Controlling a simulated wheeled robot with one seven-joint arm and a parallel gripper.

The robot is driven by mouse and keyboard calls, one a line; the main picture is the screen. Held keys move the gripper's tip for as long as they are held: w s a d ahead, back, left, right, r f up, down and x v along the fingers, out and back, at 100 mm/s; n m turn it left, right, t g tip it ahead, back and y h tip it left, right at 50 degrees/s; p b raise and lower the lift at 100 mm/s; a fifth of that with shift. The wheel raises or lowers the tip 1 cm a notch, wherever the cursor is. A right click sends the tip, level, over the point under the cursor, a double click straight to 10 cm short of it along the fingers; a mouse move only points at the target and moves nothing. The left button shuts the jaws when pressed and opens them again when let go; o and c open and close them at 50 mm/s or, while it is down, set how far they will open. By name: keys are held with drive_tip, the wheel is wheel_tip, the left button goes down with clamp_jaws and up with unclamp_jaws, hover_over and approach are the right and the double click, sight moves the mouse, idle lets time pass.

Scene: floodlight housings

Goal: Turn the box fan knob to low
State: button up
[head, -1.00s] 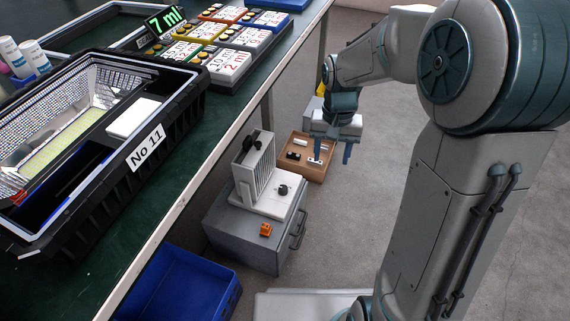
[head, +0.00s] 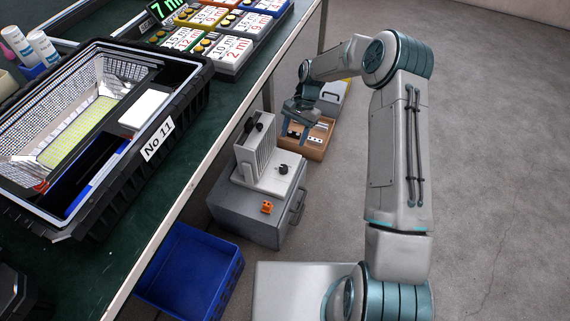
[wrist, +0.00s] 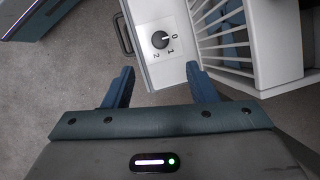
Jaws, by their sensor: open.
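The box fan (head: 262,152) is a pale grilled panel on a white base, standing on a grey cabinet beside the green table. Its black knob (head: 283,169) is on the base. In the wrist view the knob (wrist: 160,40) sits on a plate marked 0, 1 and 2, and its pale mark seems to point towards 0. My gripper (head: 294,138) is open and empty, above and beyond the knob in the head view. In the wrist view the open fingers of my gripper (wrist: 159,72) are apart from the knob, one to either side below it.
The grey cabinet (head: 240,210) also bears a small orange item (head: 267,208). A blue bin (head: 185,275) stands left of it, and a brown tray (head: 318,146) behind. The table carries a black case (head: 180,113) marked No 11. Grey floor (head: 490,170) to the right is clear.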

sight(283, 168)
drive_tip(key=b+x, duration=0.4)
drive_tip(key=x, duration=0.9)
drive_tip(key=shift+s, duration=0.1)
drive_tip(key=c, duration=1)
